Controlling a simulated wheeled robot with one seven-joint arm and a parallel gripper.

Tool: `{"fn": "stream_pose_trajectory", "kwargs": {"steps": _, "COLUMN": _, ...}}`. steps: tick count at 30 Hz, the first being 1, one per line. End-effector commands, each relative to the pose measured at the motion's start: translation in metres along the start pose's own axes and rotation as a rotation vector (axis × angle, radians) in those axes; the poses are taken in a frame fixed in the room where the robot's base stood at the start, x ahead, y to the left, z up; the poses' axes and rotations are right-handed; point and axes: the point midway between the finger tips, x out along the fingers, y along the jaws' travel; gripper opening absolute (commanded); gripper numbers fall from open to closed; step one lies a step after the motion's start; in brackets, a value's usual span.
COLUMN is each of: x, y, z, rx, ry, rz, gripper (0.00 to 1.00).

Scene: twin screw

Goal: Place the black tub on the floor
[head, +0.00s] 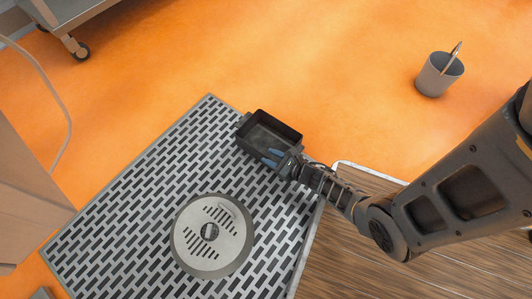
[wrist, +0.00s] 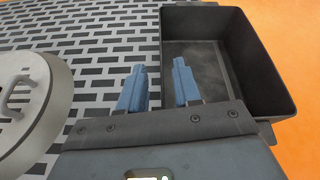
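The black tub (head: 268,133) is an open, empty, rectangular box at the far right corner of the perforated grey grate (head: 130,185), partly against the orange floor in the head view. I cannot tell whether it rests on the grate. In the wrist view the tub (wrist: 262,65) fills the upper right. My gripper (head: 272,158) is at the tub's near side. In the wrist view my gripper (wrist: 160,85) has its blue fingers apart, with the tub's left wall showing between them and a gap beside it. The tub's near wall is hidden behind my gripper.
A round grey lid with a handle (head: 212,236) lies on the grate. The orange floor (head: 310,60) beyond is largely clear. A grey bin (head: 436,80) stands at the upper right and a wheeled cart (head: 68,20) at the upper left. A wooden surface (head: 400,272) is at lower right.

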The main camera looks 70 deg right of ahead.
Motion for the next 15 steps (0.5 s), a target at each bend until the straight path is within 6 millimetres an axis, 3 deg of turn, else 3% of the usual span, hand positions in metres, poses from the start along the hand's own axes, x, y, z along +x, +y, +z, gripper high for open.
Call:
{"fn": "stream_pose_trajectory", "kwargs": {"steps": 1, "x": -0.015, "y": 0.0, "z": 0.003, "rx": -0.001, "ry": 0.002, "rz": 0.001, "gripper": 0.33}}
{"fn": "stream_pose_trajectory", "kwargs": {"steps": 6, "x": -0.05, "y": -0.001, "z": 0.002, "rx": 0.0, "ry": 0.002, "rz": -0.001, "gripper": 0.33}}
{"fn": "stream_pose_trajectory", "kwargs": {"steps": 15, "x": -0.085, "y": 0.0, "z": 0.001, "rx": 0.002, "ry": 0.0, "rz": 0.0, "gripper": 0.33}}
